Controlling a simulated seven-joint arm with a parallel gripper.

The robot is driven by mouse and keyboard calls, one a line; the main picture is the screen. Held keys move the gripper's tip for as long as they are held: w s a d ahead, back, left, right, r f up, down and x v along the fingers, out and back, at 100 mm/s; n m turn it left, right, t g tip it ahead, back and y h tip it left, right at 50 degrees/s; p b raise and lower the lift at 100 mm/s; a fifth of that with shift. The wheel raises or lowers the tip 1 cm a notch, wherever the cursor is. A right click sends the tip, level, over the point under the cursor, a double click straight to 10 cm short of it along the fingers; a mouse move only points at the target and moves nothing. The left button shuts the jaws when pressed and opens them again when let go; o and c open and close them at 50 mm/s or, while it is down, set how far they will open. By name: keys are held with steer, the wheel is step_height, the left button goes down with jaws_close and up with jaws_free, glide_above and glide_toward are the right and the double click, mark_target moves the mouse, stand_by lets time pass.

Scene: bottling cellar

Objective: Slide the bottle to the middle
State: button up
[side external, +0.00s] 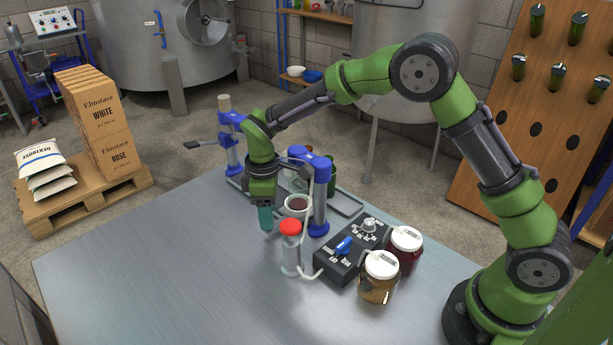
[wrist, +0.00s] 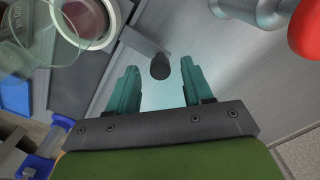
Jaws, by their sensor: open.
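My gripper (side external: 265,218) points down over the metal table, left of the red-capped clear cylinder. In the wrist view its teal fingers (wrist: 160,80) are apart. A short dark knob on a grey bar (wrist: 148,44) shows between them, and I cannot tell its distance; nothing is visibly held. A dark green bottle (side external: 332,174) stands at the tray behind the blue lever stand, partly hidden by it. A clear glass vessel (wrist: 48,35) is at the top left of the wrist view. Which bottle is meant is not clear.
A grey tray (side external: 348,201), a blue lever stand (side external: 320,195) and a white-rimmed cup of dark red liquid (side external: 297,204) crowd the gripper. The red-capped cylinder (side external: 290,252), a black control box (side external: 352,252) and two jars (side external: 379,279) stand nearby. The table's left front is clear.

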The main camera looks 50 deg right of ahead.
steer(key=shift+f, duration=0.5)
jaws_close()
